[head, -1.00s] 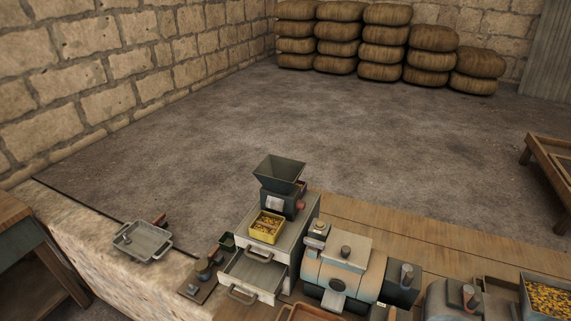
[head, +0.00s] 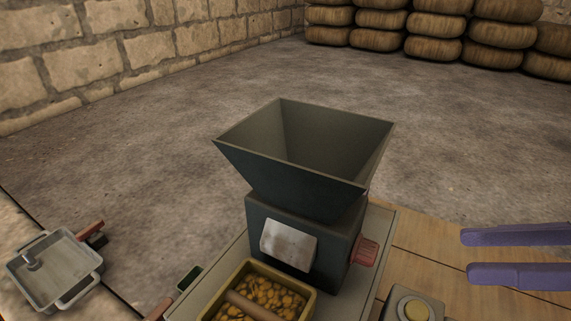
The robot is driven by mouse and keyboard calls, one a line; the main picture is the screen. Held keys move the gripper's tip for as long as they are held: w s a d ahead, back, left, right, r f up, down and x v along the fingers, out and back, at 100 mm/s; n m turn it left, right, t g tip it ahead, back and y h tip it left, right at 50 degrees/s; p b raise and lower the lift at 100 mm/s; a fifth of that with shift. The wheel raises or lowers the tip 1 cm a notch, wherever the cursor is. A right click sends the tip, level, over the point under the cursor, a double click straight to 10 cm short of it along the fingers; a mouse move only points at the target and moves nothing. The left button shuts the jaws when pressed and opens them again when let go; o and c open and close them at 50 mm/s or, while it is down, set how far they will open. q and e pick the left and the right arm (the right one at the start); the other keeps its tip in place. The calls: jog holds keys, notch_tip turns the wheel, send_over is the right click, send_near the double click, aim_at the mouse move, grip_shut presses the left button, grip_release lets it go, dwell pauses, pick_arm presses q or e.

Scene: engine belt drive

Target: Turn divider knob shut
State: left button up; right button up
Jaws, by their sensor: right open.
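A dark grey divider box (head: 302,238) with a wide, empty-looking hopper (head: 305,160) stands on a pale cabinet top. A red ribbed knob (head: 366,251) sticks out of its right side; I take it to be the divider knob. My right gripper (head: 468,255) comes in from the right edge with two purple fingers apart and nothing between them. Its fingertips point left toward the knob, with a clear gap in the picture. My left gripper is not in view.
A yellow bin (head: 228,278) with brownish-yellow pieces and a wooden bar sits in front of the box. A grey tray (head: 55,268) lies at the far left. A round-topped fitting (head: 412,309) is at the bottom right. The wooden bench (head: 430,262) is bare between knob and gripper.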

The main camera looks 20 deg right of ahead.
aim_at(366, 252)
jog(key=b+x, duration=0.6)
jog(key=x, duration=0.2)
jog(key=shift+s+a+f+b, duration=0.1)
jog(key=shift+s+f+b, duration=0.1)
jog(key=shift+b, duration=0.15)
jog(key=shift+b+x, duration=0.65)
jog(key=shift+x, duration=0.3)
jog(key=shift+r, duration=0.25)
grip_shut()
